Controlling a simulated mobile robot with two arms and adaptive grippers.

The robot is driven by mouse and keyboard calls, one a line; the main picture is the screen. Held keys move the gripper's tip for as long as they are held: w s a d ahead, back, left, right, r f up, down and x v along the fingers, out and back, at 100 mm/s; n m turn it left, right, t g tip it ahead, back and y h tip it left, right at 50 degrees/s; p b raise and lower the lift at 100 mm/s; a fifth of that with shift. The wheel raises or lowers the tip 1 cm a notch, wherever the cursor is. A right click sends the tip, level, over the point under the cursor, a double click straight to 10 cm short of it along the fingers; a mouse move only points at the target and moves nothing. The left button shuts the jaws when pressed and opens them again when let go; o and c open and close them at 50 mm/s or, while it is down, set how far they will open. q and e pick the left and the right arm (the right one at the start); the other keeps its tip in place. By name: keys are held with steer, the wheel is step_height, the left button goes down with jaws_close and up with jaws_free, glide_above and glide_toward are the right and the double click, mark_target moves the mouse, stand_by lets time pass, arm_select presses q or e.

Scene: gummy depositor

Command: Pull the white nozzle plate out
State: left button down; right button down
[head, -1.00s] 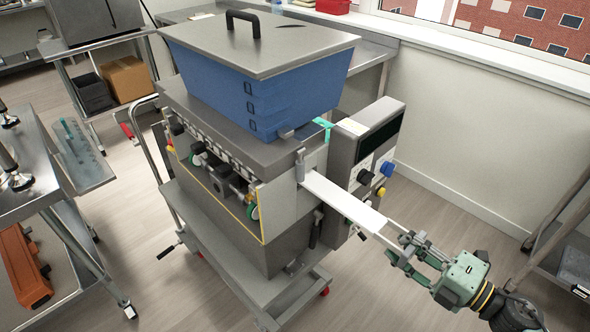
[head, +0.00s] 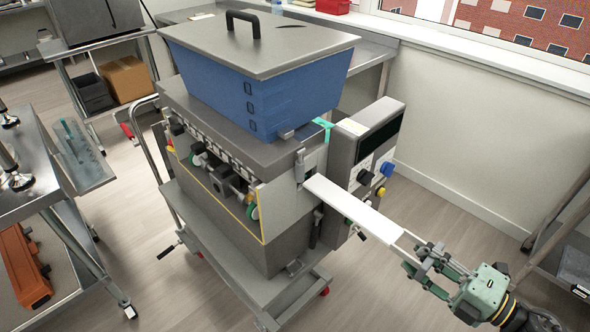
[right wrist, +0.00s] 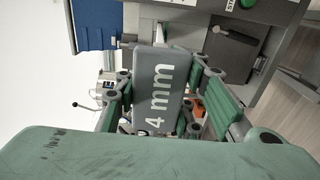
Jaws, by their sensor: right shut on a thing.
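The white nozzle plate (head: 352,207) is a long flat strip. It sticks out of the side of the depositor (head: 283,205), below the blue hopper, and slants down to the right. Its inner end is at or in the slot (head: 308,178); I cannot tell how much is still inside. My right gripper (head: 424,257) is shut on the plate's outer end. In the right wrist view a grey end piece marked "4 mm" (right wrist: 160,88) sits between the fingers of the gripper (right wrist: 165,100). My left gripper is not in view.
The control box (head: 366,145) with knobs stands close beside the plate on its far side. A steel cart (head: 60,190) is at the left. A shelf rack (head: 565,240) stands at the right edge. The floor under the plate and gripper is clear.

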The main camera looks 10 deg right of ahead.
steer(key=v, duration=0.5)
steer(key=shift+w, duration=0.1)
stand_by(0.3)
steer(key=c, duration=2)
jaws_free()
jaws_close()
